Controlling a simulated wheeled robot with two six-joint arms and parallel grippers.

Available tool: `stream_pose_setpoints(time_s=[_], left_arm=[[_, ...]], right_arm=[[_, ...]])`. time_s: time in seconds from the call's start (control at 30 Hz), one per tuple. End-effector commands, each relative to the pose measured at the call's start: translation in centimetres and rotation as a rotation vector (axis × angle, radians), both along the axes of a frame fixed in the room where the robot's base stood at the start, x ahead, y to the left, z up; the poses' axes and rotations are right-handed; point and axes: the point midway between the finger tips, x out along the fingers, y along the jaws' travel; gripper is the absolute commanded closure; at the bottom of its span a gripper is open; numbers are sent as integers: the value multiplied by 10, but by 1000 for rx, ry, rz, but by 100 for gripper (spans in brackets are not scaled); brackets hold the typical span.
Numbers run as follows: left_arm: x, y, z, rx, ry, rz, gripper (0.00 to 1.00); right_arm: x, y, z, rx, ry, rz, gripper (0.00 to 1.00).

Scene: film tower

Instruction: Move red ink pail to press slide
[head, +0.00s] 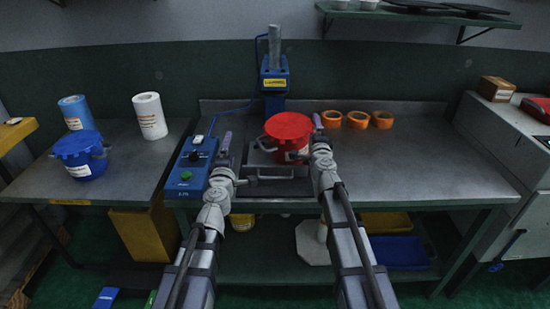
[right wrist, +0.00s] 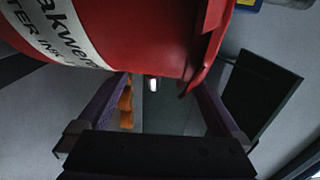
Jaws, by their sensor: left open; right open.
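The red ink pail (head: 288,127) has a red lid and a white label. It is upright over the press slide (head: 282,172), a grey plate with a bar handle in front of the blue press (head: 275,75); I cannot tell whether it touches the slide. My left gripper (head: 226,142) is open and empty, left of the pail and apart from it. My right gripper (head: 318,122) is open, close against the pail's right side. In the right wrist view the pail (right wrist: 120,40) fills the top, with a red rim or lug near the open purple fingers. Contact is unclear.
A blue control box (head: 192,165) stands left of the slide. Several orange tape rings (head: 357,119) lie behind to the right. A blue pail (head: 80,155) and two rolls stand on the left table. The bench (head: 430,165) is clear at right.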

Motion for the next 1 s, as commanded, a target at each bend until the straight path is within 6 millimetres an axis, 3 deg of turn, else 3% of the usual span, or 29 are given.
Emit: stream_pose_setpoints(time_s=[0.27,0.63,0.77,1.0], left_arm=[[0,0,0,0,0,0,0],[0,0,0,0,0,0,0],[0,0,0,0,0,0,0],[0,0,0,0,0,0,0]], right_arm=[[-34,0,0,0,0,0,0],[-107,0,0,0,0,0,0],[-118,0,0,0,0,0,0],[-118,0,0,0,0,0,0]])
